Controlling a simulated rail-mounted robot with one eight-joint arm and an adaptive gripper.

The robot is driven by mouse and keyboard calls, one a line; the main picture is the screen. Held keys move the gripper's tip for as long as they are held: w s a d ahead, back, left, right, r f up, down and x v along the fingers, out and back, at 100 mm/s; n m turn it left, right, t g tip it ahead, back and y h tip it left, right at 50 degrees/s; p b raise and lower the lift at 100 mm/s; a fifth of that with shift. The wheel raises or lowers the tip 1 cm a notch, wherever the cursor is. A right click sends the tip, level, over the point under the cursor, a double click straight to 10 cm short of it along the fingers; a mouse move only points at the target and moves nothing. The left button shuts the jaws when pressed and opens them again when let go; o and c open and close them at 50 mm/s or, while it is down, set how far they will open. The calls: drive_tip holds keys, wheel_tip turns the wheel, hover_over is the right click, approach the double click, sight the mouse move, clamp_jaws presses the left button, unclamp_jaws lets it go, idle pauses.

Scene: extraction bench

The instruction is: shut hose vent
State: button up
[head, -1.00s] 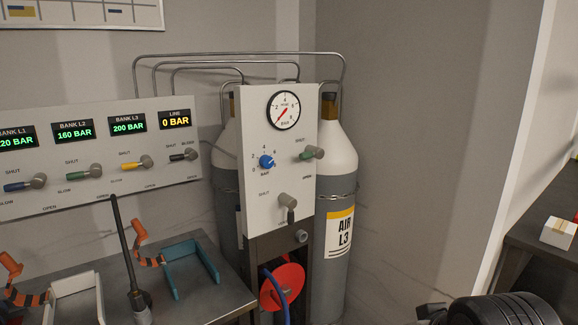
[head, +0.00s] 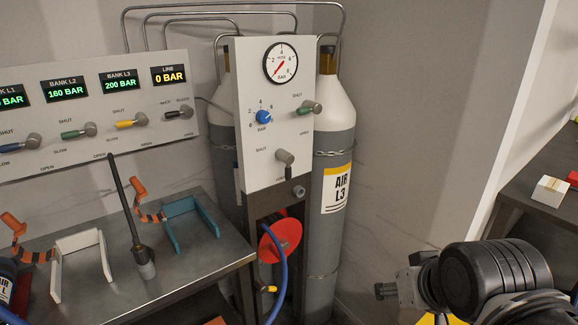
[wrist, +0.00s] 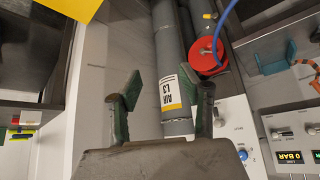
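The white regulator panel (head: 273,120) carries a gauge, a blue knob, a green-handled valve (head: 310,108) and a lower grey valve with a dark lever (head: 286,160) pointing down, away from its SHUT label. Below it, a blue hose (head: 282,270) hangs by a red disc (head: 285,238), and a small yellow lever (head: 268,289) shows near the hose. I cannot tell which part is the hose vent. In the wrist view a small yellow part (wrist: 207,15) shows near the hose. My gripper (wrist: 165,92) is open and empty, its fingers apart; in the head view it is at lower right, away from the panel.
The AIR L3 cylinder (head: 332,165) stands right of the panel. The left bench (head: 180,268) holds a black wand and coloured brackets. A bank panel (head: 100,150) with several valves is above it; its line display reads 0 BAR. A dark bench (head: 545,215) is at right.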

drive_tip(key=n+t+y+b, duration=0.3)
drive_tip(key=n+t+y, duration=0.2)
drive_tip(key=n+y, duration=0.6)
approach(291, 174)
drive_tip(key=w+a, duration=0.2)
drive_tip(key=w+a+f+m+y, duration=0.1)
drive_tip(key=w+a, duration=0.2)
drive_tip(key=w+a+y, duration=0.1)
drive_tip(key=w+a, duration=0.1)
drive_tip(key=w, duration=0.1)
drive_tip(key=shift+w+a+f+m+b, duration=0.2)
drive_tip(key=shift+f+m+b, duration=0.1)
drive_tip(key=shift+m, duration=0.1)
clamp_jaws()
